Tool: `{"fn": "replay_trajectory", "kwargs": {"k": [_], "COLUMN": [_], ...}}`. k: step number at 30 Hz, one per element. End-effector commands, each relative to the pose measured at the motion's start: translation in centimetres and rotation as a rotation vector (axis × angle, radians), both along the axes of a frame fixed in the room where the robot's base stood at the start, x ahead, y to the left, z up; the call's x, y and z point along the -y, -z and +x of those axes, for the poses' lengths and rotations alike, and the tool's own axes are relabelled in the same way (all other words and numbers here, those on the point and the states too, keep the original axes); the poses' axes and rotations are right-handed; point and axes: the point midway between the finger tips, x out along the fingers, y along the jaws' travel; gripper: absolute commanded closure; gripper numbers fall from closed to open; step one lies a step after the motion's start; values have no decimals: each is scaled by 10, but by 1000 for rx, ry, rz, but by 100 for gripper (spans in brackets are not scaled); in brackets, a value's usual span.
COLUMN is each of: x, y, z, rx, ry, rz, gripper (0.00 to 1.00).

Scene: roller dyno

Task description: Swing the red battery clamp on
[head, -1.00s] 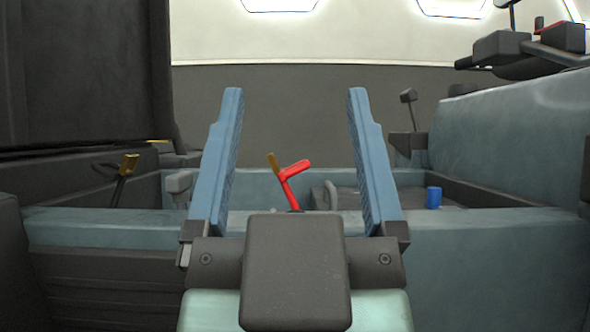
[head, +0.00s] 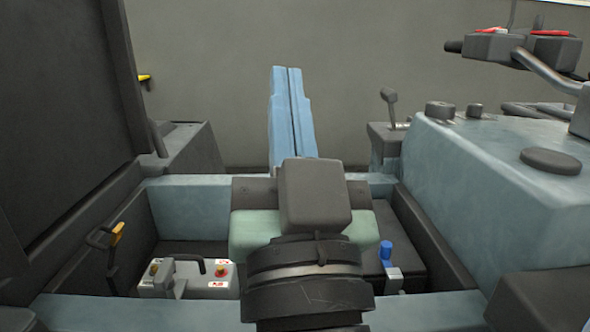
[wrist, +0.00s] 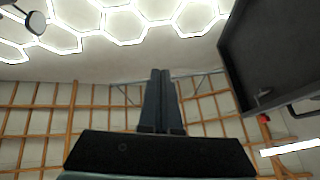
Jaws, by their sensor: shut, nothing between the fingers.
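My gripper (head: 286,72) stands upright in the middle of the head view, with its two blue fingers together and nothing between them. It also fills the middle of the wrist view (wrist: 160,100), pointing up towards the lit ceiling. A grey battery (head: 186,286) sits low in the bay to the left of my wrist. It has a black handle, a brass-coloured post (head: 154,269) and a small red-topped post (head: 221,270) with labels beside them. I cannot make out the red clamp now; my arm hides part of the bay.
A blue cap on a grey bracket (head: 387,252) is right of my wrist. A dark panel (head: 65,110) rises at left; a pale blue housing (head: 500,175) stands at right. Air around the fingers is clear.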

Motion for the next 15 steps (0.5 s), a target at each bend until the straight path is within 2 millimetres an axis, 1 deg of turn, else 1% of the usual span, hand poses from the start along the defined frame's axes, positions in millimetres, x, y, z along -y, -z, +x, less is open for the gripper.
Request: {"fn": "replay_trajectory", "kwargs": {"k": [1, 3, 5, 7, 9, 11, 12, 15], "x": [4, 8, 11, 17, 23, 29, 32, 41], "y": [1, 24, 47, 73, 97, 118, 130, 156], "z": [13, 26, 33, 35, 32, 26, 20, 3], "rx": [-80, -183, -275, -374, -467, -538, -580, -660], "ry": [-45, -122, -185, -248, -303, -341, -361, -397], "rz": [47, 133, 220, 335, 460, 574, 649, 821], "gripper": [100, 100, 100, 100, 100, 100, 100, 100]}}
